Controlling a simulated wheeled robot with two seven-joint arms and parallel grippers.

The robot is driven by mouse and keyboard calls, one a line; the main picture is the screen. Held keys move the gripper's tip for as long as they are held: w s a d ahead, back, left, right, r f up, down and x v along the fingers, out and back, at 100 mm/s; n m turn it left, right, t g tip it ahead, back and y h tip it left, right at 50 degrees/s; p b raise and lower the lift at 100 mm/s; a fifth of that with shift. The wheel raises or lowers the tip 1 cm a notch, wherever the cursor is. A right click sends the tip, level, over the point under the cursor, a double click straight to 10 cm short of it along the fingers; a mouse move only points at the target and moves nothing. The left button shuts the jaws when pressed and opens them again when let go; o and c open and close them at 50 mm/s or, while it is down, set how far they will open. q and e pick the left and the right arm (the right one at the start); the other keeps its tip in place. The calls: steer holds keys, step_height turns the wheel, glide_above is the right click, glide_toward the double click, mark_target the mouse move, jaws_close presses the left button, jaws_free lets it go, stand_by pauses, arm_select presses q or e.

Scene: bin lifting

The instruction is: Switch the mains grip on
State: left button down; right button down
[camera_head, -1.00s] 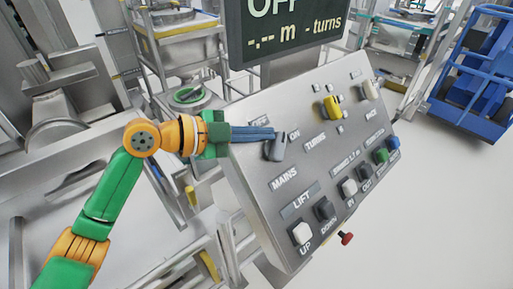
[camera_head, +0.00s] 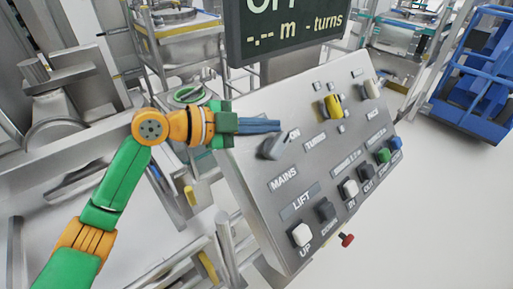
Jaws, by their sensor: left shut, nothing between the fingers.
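The mains grip (camera_head: 274,147) is a grey turning handle at the upper left of the sloping control panel (camera_head: 250,185), above the label MAINS. It lies slanted, its upper right end towards the word ON. My left gripper (camera_head: 277,126) comes in from the left, its blue-grey fingers shut with nothing between them. Its fingertips are just above the grip's upper end; I cannot tell whether they touch it. The fingers hide the label left of ON. My right gripper is not in view.
A yellow turns handle (camera_head: 333,107), a pale handle (camera_head: 371,89), and several push buttons share the panel. A red knob (camera_head: 347,240) sticks out below. A blue cart (camera_head: 475,80) stands right.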

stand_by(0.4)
arm_select(q)
steer(key=shift+r+p, duration=0.75)
steer(key=shift+r, duration=0.15)
